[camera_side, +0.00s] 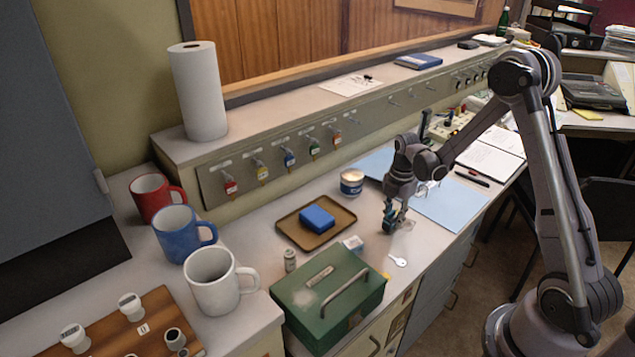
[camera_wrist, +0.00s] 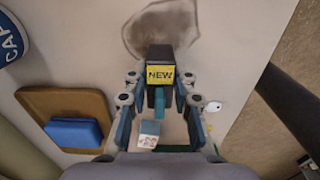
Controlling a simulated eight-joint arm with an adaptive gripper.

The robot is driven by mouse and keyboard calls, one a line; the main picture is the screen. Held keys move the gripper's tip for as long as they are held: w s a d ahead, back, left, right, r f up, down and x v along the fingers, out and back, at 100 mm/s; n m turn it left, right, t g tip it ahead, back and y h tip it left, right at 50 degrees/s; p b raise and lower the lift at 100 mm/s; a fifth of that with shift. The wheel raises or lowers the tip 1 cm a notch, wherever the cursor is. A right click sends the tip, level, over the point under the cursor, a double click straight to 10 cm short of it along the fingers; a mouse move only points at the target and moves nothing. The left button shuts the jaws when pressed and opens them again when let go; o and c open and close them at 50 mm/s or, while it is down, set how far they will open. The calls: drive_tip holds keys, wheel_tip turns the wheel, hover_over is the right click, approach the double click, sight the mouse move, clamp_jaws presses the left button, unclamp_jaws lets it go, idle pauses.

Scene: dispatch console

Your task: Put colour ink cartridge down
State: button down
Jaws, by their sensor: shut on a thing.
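My gripper (camera_side: 393,226) is low over the desk, to the right of the brown tray. In the wrist view my gripper (camera_wrist: 160,98) is shut on a dark cartridge (camera_wrist: 160,56) with a yellow label reading NEW. In the side view the held cartridge is mostly hidden by the fingers. I cannot tell whether it touches the desk. A dark smudged ring (camera_wrist: 160,28) marks the desk just beyond the cartridge.
The brown tray (camera_wrist: 62,100) holds a blue block (camera_wrist: 75,133). A small white and blue box (camera_side: 353,243) stands by the green metal box (camera_side: 328,297). A white-headed key (camera_side: 398,261) lies nearby. A jar (camera_side: 352,182) and blue folder (camera_side: 452,203) lie behind.

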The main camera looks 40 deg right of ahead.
drive_tip(key=shift+f, duration=0.45)
drive_tip(key=shift+f, duration=0.15)
drive_tip(key=c, duration=1.1)
unclamp_jaws()
